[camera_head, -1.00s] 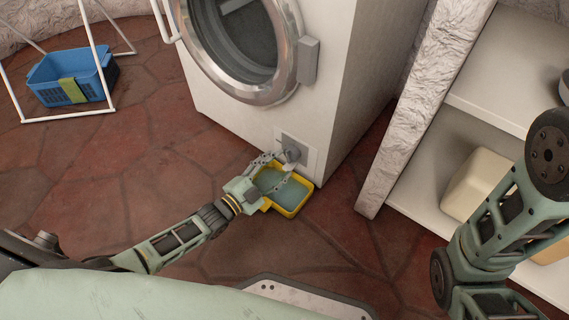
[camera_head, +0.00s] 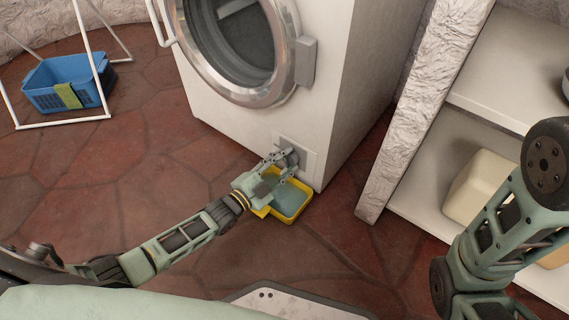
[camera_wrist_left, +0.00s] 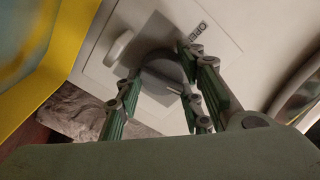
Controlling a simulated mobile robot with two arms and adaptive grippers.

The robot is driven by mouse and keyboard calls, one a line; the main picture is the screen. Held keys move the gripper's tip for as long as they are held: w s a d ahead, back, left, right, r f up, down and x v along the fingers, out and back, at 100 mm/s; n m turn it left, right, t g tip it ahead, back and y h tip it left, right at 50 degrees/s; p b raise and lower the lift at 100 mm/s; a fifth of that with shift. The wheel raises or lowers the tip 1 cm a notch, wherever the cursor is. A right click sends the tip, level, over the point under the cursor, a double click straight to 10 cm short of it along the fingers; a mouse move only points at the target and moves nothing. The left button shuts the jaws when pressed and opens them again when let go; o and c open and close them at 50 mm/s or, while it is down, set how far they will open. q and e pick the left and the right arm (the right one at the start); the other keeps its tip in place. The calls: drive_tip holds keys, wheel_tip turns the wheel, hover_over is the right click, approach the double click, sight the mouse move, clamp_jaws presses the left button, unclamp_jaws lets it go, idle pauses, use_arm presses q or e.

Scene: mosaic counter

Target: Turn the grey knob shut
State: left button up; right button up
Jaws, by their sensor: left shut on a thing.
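The grey knob (camera_head: 291,155) sits on a square plate low on the front of the white washing machine (camera_head: 345,90). In the left wrist view the knob (camera_wrist_left: 165,70) is round with a raised grip, and lettering that seems to read "OPEN" is on the plate beside it.
A yellow tray (camera_head: 304,204) holding bluish water stands on the floor under the knob, just below my left gripper. A white shelf unit (camera_head: 410,190) is close on the right. A blue basket (camera_head: 62,83) stands at the far left. The red floor between is clear.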

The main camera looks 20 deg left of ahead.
use_arm(q)
drive_tip(key=shift+s+d+f, duration=0.1)
drive_tip(key=shift+d+f, duration=0.05)
drive_tip(key=shift+c, duration=0.7)
drive_tip(key=shift+m+p, duration=0.4)
drive_tip(key=shift+p, duration=0.2)
drive_tip(key=shift+m+p, duration=0.3)
drive_tip(key=shift+p, duration=0.05)
drive_tip(key=shift+m, duration=0.5)
drive_tip(key=shift+f+g, duration=0.1)
drive_tip(key=shift+g, duration=0.2)
drive_tip(key=o, duration=1)
drive_tip(key=shift+o, duration=0.2)
